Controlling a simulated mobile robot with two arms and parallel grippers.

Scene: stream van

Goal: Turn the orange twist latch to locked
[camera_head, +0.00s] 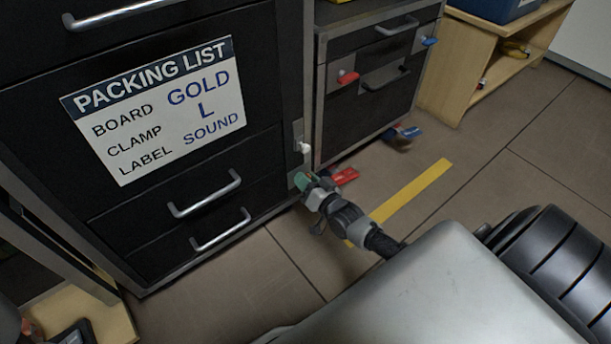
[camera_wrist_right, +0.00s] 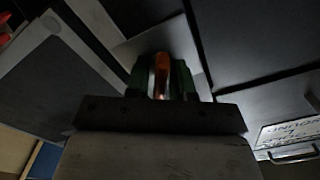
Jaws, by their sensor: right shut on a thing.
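The orange twist latch (camera_wrist_right: 161,75) shows in the right wrist view, upright between the green fingers of my right gripper (camera_wrist_right: 162,82). The fingers are shut on it. In the head view my right gripper (camera_head: 302,182) is at the lower right edge of the dark cabinet (camera_head: 255,165). The latch is hidden there behind the fingers. I cannot tell from these frames what angle marks locked. My left gripper is not in view.
A second cabinet (camera_head: 345,120) carries red (camera_head: 348,77) and blue (camera_head: 430,41) latches.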

